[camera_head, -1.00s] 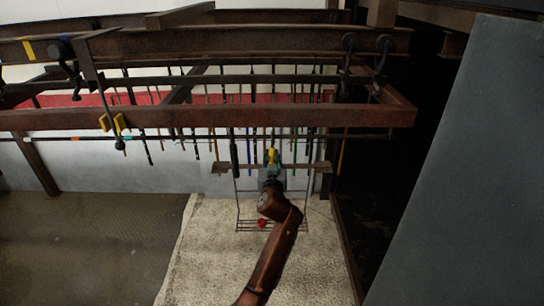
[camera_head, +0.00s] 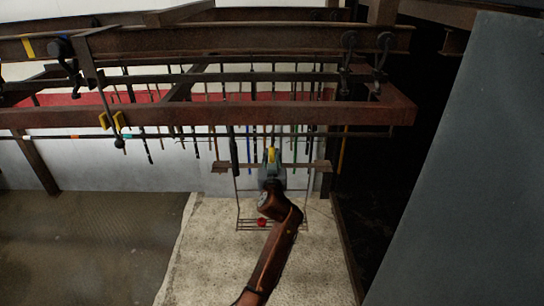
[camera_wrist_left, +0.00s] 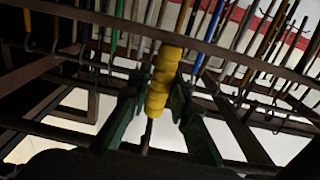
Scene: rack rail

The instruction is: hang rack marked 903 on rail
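A wire rack with a rusty crossbar (camera_head: 240,166) hangs below the front rail, its lower basket (camera_head: 245,227) above the pale mat. A red round thing (camera_head: 262,221) shows at the basket. My left gripper (camera_head: 272,172) is at the middle of the crossbar, at the base of a yellow grip (camera_head: 271,154). In the left wrist view, the dark green fingers of the gripper (camera_wrist_left: 161,105) close on both sides of the yellow grip (camera_wrist_left: 162,82). The brown rail (camera_head: 215,115) runs across the view above the rack. No 903 mark is readable. My right gripper is out of view.
Several thin coloured rods (camera_head: 253,100) hang behind the rail. A yellow clip (camera_head: 112,121) and dark hooks (camera_head: 382,52) are on the beams. A grey panel (camera_head: 470,170) blocks the right side. The floor at left (camera_head: 90,245) is clear.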

